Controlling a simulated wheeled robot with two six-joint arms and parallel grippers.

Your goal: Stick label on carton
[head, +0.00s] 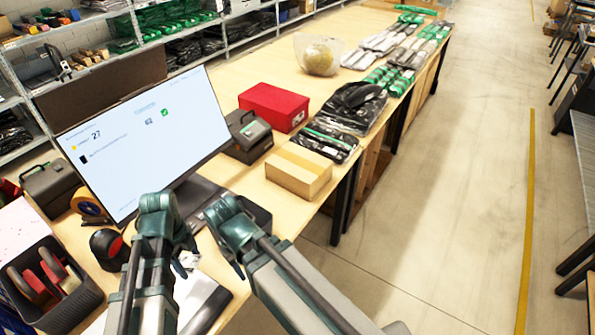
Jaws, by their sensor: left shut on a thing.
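The carton (296,173), a small closed brown box with a paler tape strip along its top, sits at the table's right edge. My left gripper (184,255) is low over the table in front of the monitor, to the left of the carton and apart from it. It is shut on a small whitish piece, apparently the label (188,261), mostly hidden by the gripper. My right gripper (238,262) is beside it, pointing down near the table edge. Its fingertips are too hidden to show whether they are open. Neither gripper touches the carton.
A monitor (145,135) stands behind my grippers. Black bagged garments (352,106) lie farther back. A dark bin (60,290) with tape tools is at lower left. Open floor lies right.

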